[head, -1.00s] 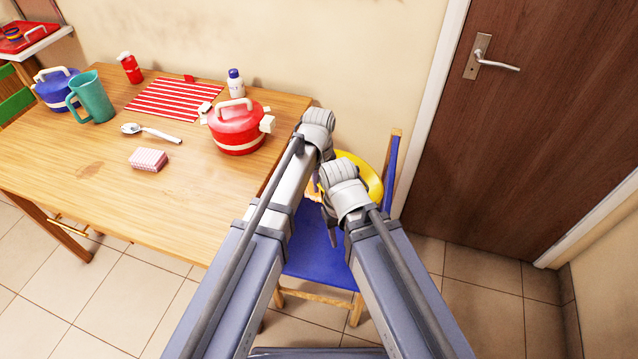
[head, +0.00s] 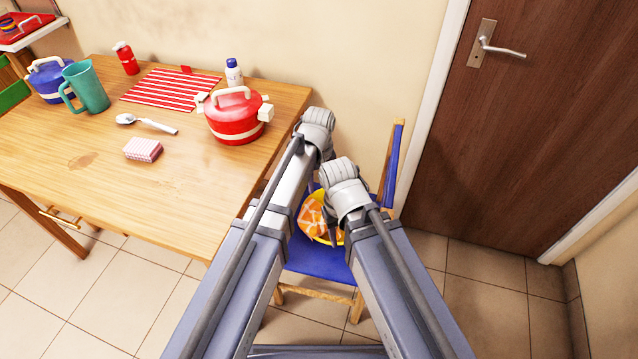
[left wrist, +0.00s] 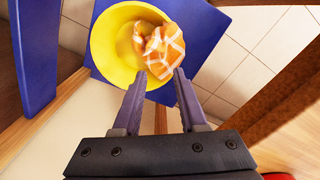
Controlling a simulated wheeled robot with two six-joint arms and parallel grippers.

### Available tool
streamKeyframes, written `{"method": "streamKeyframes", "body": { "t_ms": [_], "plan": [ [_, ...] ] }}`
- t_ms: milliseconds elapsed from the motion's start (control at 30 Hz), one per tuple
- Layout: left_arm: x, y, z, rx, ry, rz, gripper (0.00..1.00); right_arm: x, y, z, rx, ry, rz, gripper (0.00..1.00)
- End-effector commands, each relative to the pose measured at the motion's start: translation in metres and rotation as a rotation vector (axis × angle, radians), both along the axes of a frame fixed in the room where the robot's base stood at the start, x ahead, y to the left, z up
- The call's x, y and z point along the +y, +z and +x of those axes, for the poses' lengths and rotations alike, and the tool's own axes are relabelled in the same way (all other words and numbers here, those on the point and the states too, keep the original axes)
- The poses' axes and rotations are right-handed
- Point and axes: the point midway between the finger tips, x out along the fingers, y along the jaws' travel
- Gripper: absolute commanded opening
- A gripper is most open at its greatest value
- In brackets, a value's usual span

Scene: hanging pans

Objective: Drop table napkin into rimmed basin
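The table napkin (head: 313,215) is orange with white stripes and lies crumpled inside the yellow rimmed basin (left wrist: 103,55). The basin is on the blue chair seat. The left wrist view shows the napkin (left wrist: 160,50) against the basin's side nearest my left gripper (left wrist: 159,74). That gripper is open, with its two fingers apart at the basin's rim and nothing seen between them; I cannot tell if a tip touches the napkin. In the head view its fingers are hidden by the arm. My right gripper (head: 332,228) is near the basin, mostly hidden behind its wrist.
The blue chair (head: 318,262) stands beside the wooden table (head: 205,205). On the table are a red pot (head: 234,122), a teal mug (head: 90,88), a spoon (head: 150,125), a pink sponge (head: 143,150) and a striped mat (head: 170,92). A brown door (head: 540,130) is at right.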

Motion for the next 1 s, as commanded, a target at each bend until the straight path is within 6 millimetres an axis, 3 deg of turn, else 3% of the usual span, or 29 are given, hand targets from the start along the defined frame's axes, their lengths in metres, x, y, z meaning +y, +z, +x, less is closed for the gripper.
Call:
{"method": "streamKeyframes", "body": {
  "t_ms": [167,500,667,833,1000],
  "plan": [
    [0.0000,0.0000,0.0000,0.000,0.000,0.000,0.44,0.0000,0.0000,0.0000,0.000,0.000,0.000,0.50],
    [0.0000,-0.0001,0.0000,0.000,0.000,0.000,0.80,0.0000,-0.0001,0.0000,0.000,0.000,0.000,0.50],
    [0.0001,-0.0001,-0.0001,0.000,0.000,0.000,0.80,0.0000,-0.0001,0.0000,0.000,0.000,0.000,0.50],
    [0.0000,-0.0001,0.0000,0.000,0.000,0.000,0.99,0.0000,-0.0001,0.0000,0.000,0.000,0.000,0.50],
    [0.0000,-0.0001,0.0000,0.000,0.000,0.000,1.00,0.0000,-0.0001,0.0000,0.000,0.000,0.000,0.50]
  ]
}}
